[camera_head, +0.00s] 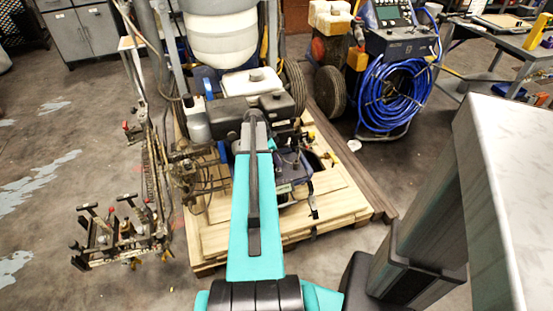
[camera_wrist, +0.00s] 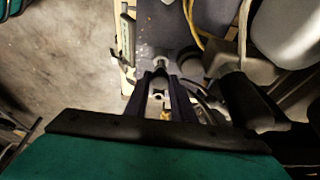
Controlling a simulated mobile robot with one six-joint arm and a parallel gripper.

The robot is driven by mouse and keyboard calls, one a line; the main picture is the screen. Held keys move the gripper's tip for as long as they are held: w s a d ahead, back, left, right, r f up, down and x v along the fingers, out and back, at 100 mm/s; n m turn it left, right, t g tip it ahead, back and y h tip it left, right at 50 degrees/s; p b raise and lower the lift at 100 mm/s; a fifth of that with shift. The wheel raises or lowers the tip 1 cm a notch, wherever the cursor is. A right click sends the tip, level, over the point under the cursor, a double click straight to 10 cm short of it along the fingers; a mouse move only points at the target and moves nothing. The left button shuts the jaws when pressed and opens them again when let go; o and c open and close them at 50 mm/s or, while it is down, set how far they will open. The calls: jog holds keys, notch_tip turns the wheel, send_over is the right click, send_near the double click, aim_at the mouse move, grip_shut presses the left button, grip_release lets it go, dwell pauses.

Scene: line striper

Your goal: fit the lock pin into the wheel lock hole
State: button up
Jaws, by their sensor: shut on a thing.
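In the wrist view my gripper (camera_wrist: 161,82) points away from the camera, its two dark fingers shut on a small grey metal piece. This piece looks like the lock pin (camera_wrist: 158,97), with a light ring and a brass-coloured bit near it. Just beyond the fingertips is a dark grey part of the machine. I cannot make out the wheel lock hole or tell whether the pin touches anything. In the head view the line striper (camera_head: 232,108) stands on a wooden pallet, and my teal arm reaches over it and hides my gripper and the pin.
Hoses, cables and machine parts crowd the right of the wrist view; bare floor (camera_wrist: 65,65) shows at left. In the head view, the wooden pallet (camera_head: 335,205) carries the striper. A blue hose reel (camera_head: 395,95) stands at back right. Metal fixtures (camera_head: 115,235) stand at left.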

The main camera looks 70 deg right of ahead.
jog(key=shift+r, duration=0.25)
dwell(4.2)
jog(key=shift+f, duration=0.35)
dwell(1.9)
jog(key=shift+r, duration=0.3)
dwell(0.3)
jog(key=o, duration=1.4)
